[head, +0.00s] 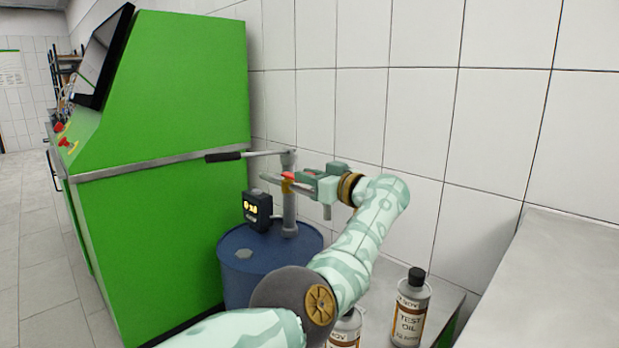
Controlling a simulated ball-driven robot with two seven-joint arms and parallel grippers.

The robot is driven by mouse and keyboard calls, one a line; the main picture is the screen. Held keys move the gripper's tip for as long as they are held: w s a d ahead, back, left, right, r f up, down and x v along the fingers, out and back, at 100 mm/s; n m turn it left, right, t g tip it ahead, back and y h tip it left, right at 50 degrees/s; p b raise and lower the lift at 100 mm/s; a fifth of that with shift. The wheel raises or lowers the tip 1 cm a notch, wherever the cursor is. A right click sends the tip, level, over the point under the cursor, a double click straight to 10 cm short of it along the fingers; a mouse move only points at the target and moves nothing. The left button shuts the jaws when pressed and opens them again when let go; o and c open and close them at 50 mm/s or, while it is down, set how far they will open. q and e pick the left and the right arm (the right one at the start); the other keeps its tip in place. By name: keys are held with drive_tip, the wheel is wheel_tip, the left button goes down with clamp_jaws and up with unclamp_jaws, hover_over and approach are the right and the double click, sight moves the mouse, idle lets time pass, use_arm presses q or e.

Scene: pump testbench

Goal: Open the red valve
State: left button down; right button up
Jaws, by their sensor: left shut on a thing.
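The red valve (288,175) is a small red piece on the grey standpipe of a hand pump (290,210), which stands on a blue drum (240,280). My left gripper (294,181) reaches in from the right side of the pipe, pointing left, and its fingers are shut on the valve. The fingers partly cover the valve, so its exact turn angle cannot be told. A small orange-yellow part shows just below the red. My right gripper is not in view.
The pump's lever with a black grip (223,156) sticks out left above the drum. A black meter (257,209) sits beside the pipe. A large green testbench (160,200) stands left. Test oil bottles (411,310) stand at the lower right, near a grey worktop (560,285). A tiled wall is behind.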

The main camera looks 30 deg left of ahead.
use_arm(q)
drive_tip(key=c, duration=1.4)
unclamp_jaws()
drive_tip(key=shift+w, duration=0.1)
drive_tip(key=shift+o, duration=0.2)
